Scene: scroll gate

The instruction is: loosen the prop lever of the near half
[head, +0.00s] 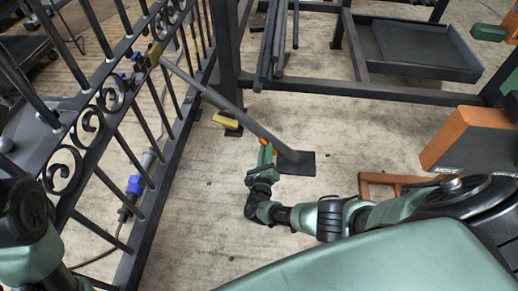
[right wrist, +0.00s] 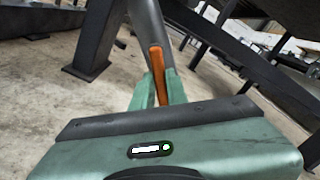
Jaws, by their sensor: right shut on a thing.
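The near half of the gate (head: 88,120) is a dark scrolled lattice at the left of the head view. A grey prop tube (head: 225,104) slopes from a yellowish fitting (head: 154,53) on the gate down to a dark foot plate (head: 297,168) on the floor. My right gripper (head: 265,153) is low beside the tube's lower end, shut on the orange prop lever (head: 263,142). In the right wrist view the orange lever (right wrist: 157,72) stands upright between the two green fingers, with the tube (right wrist: 148,30) behind it. My left gripper is not in view.
A dark post (head: 226,60) stands behind the tube, with a yellow block (head: 227,121) at its foot. A dark frame with a tray (head: 420,48) is at the back right. An orange-sided box (head: 465,138) is at right. Open floor lies between gate and foot plate.

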